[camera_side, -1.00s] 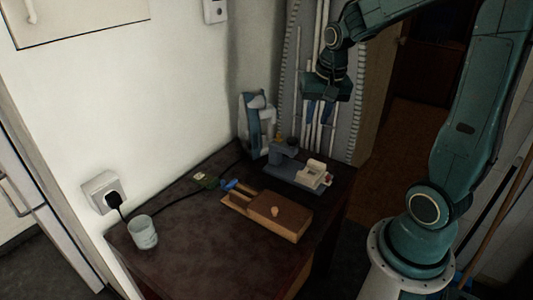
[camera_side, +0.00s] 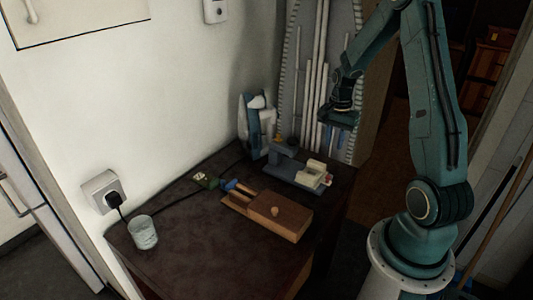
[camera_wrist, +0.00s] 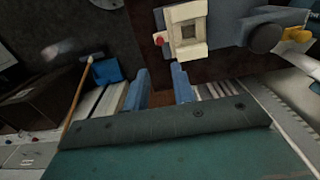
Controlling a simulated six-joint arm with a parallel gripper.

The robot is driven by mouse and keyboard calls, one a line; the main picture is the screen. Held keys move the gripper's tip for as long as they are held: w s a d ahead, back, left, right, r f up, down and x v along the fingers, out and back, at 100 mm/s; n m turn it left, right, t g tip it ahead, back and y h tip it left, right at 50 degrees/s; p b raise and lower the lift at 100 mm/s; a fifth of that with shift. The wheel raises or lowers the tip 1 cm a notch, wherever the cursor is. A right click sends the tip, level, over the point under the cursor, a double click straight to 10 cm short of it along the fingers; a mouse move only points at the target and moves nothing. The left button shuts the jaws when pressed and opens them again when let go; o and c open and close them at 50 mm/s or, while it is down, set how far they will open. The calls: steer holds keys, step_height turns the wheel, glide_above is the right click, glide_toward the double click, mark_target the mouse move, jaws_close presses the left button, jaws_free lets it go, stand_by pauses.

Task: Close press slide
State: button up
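The press (camera_side: 291,172) is a blue-grey device on the far right part of the dark table, with a cream slide block (camera_side: 317,174) at its right end. In the wrist view the cream block (camera_wrist: 186,30) with a square recess is at the top, beside the blue-grey body (camera_wrist: 225,22) and a round dark knob. My gripper (camera_side: 338,132) is above and beyond the table's right far corner, apart from the press. In the wrist view its two blue fingers (camera_wrist: 160,88) are spread with an empty gap between them. Whether the slide is open is unclear.
A wooden box (camera_side: 280,214) with a small knob lies in front of the press. A glass (camera_side: 142,232) stands at the table's left edge. A blue and white machine (camera_side: 256,125) stands behind, near the wall.

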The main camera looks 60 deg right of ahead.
mark_target(328, 176)
steer(key=shift+f, duration=0.1)
steer(key=shift+f, duration=6.8)
jaws_close()
